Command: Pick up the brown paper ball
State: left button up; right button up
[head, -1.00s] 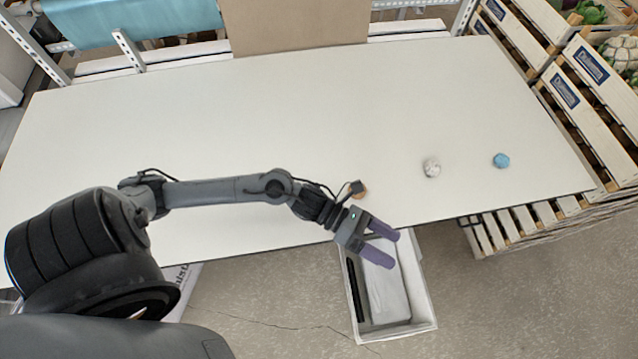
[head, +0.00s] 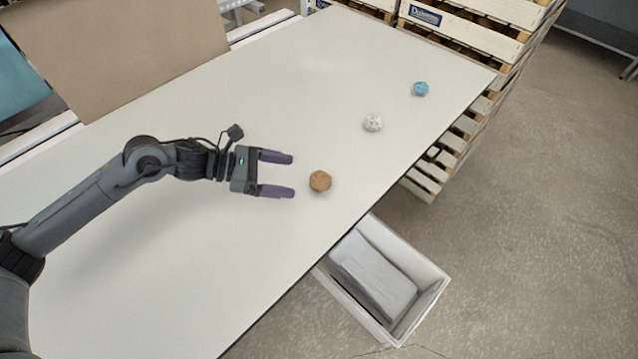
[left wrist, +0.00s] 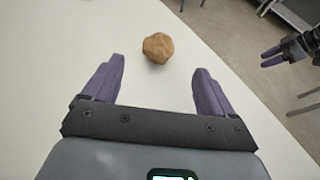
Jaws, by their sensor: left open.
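The brown paper ball (head: 320,181) lies on the white table near its front edge, in the head view. My left gripper (head: 292,175) is open and empty, a short way left of the ball, with its purple fingers pointing toward it. In the left wrist view the brown ball (left wrist: 158,47) sits beyond the fingertips, between the lines of the two fingers and apart from them. The left gripper also shows there (left wrist: 160,68). My right gripper (left wrist: 271,57) shows at the upper right of the left wrist view, with its two fingers apart.
A white crumpled ball (head: 373,122) and a blue ball (head: 420,88) lie farther along the table (head: 250,110). A white bin (head: 437,285) with a grey liner stands below the front edge. Wooden crates (head: 470,38) stand past the far end. The table around the brown ball is clear.

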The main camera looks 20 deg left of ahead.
aim_at(312, 179)
pick_arm(q)
jog(key=shift+x, duration=4.05)
jog(key=shift+a, duration=0.1)
jog(key=c, duration=1.1)
jog(key=shift+c, duration=0.2)
